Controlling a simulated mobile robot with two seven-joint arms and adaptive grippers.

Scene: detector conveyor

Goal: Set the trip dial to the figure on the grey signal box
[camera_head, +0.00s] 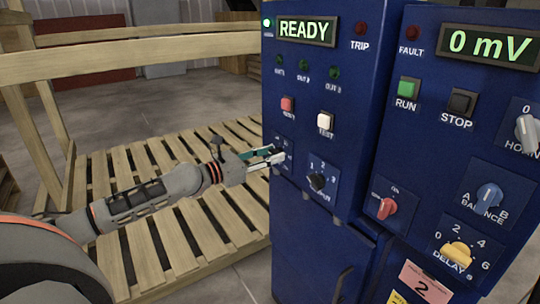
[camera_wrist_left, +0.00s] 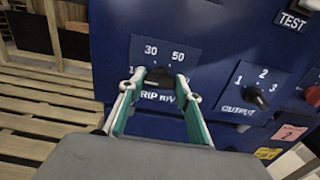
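The trip dial is a black knob (camera_wrist_left: 160,76) on a blue plate marked 30, 50 and "TRIP mV" in the left wrist view. Other marks and its pointer are hidden by my fingers. My left gripper (camera_wrist_left: 160,88) has its teal-padded fingers apart, one on each side of the knob. I cannot tell whether they touch it. In the head view my left gripper (camera_head: 274,155) reaches the left side of the blue cabinet (camera_head: 330,90) and covers most of the dial. I make out no grey signal box. My right gripper is not in view.
A black output dial (camera_head: 317,181) is close to the right of the trip dial. The red button (camera_head: 287,104) and white TEST button (camera_head: 325,123) are above. A red switch (camera_head: 387,208) is farther right. Wooden pallets (camera_head: 150,240) and a rail (camera_head: 140,55) lie left.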

